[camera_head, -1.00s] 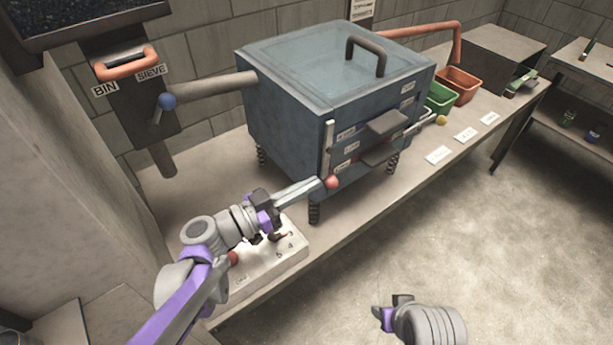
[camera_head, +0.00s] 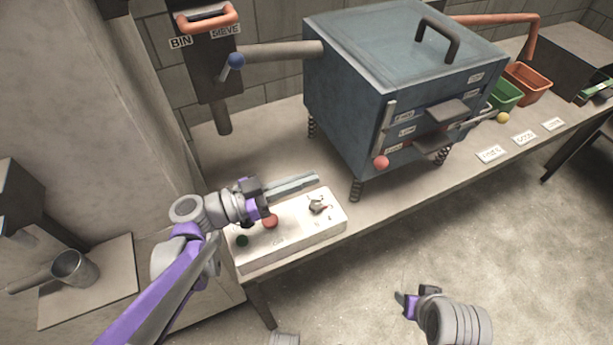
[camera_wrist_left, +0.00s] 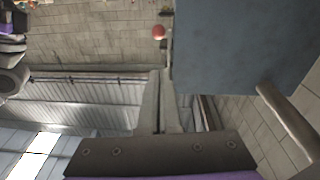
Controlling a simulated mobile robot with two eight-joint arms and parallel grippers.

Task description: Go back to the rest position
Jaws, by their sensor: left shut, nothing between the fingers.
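My left gripper (camera_head: 316,179) is shut and empty. It reaches in from the left, above the white control box (camera_head: 285,245), with its long fingers together. Its fingers (camera_wrist_left: 163,80) also point away, closed, in the left wrist view. The tips are clear of the red ball knob (camera_head: 380,162) on the blue sieve machine's lever; this knob also shows in the left wrist view (camera_wrist_left: 159,32). My right gripper (camera_head: 402,299) is at the lower right over the floor, away from the bench. Its fingers are too small and turned to show whether they are open.
The blue sieve machine (camera_head: 345,110) stands on springs on the bench. A bin/sieve post with an orange handle (camera_head: 207,19) is behind left. Green (camera_head: 507,95) and orange (camera_head: 528,85) bins sit at the right. A metal cup (camera_head: 74,268) is at lower left. Floor in front is clear.

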